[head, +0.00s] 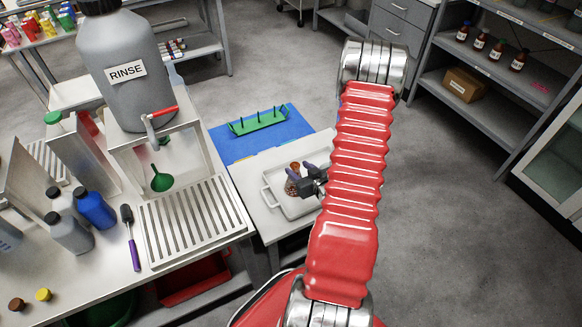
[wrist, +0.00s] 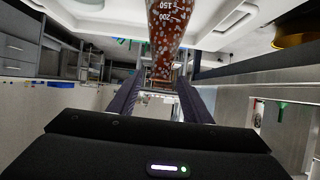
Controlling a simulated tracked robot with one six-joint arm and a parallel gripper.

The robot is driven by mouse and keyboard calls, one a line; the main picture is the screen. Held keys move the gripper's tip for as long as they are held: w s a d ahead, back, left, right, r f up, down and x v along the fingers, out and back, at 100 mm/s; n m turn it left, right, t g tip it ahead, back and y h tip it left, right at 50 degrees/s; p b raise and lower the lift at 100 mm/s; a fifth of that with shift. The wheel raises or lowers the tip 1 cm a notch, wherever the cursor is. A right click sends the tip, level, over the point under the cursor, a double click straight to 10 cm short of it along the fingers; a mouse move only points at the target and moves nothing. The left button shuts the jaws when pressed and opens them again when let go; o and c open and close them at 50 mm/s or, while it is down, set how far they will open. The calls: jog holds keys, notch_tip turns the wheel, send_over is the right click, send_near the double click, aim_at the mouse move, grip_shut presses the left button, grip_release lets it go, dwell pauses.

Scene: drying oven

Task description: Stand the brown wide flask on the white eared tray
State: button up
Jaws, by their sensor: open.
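The brown wide flask (head: 291,188) appears to stand on the white eared tray (head: 268,198), which lies on a small white table in the head view. My gripper (head: 302,178) is at the flask, with its dark fingers open and partly hiding it. In the wrist view, which looks upside down, the flask (wrist: 167,30) shows white graduation marks and lies in line with the gap between the open fingers (wrist: 161,82). I cannot tell whether either finger touches it. My arm hides the right side of the tray.
A blue mat (head: 232,148) with a green peg rack (head: 257,122) lies behind the tray. At left, a bench holds a grey RINSE container (head: 122,60), a slotted drain plate (head: 195,222) and several bottles. Shelving (head: 440,88) stands at right; open floor lies between.

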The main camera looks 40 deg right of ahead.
jog(key=v, duration=0.4)
jog(key=shift+s+a+r, duration=0.1)
jog(key=shift+s+r, duration=0.05)
jog(key=shift+s, duration=0.15)
dwell(0.5)
jog(key=w+a+r+n+g, duration=0.25)
jog(key=w+r, duration=0.35)
jog(key=r, duration=0.3)
jog(key=a+r+g, duration=0.2)
jog(key=a+r, duration=1.2)
jog(key=r, duration=0.1)
jog(key=s+a+r+g+y, duration=0.1)
jog(key=s+a+r+y, duration=0.1)
jog(key=s+a+r, duration=0.2)
jog(key=s+a+r+n+g+y, duration=0.1)
jog(key=s+a+r+y, duration=0.1)
jog(key=s+a+r, duration=0.3)
jog(key=s+a, duration=0.4)
jog(key=a, duration=0.5)
jog(key=shift+s+a, duration=0.25)
jog(key=shift+s, duration=0.15)
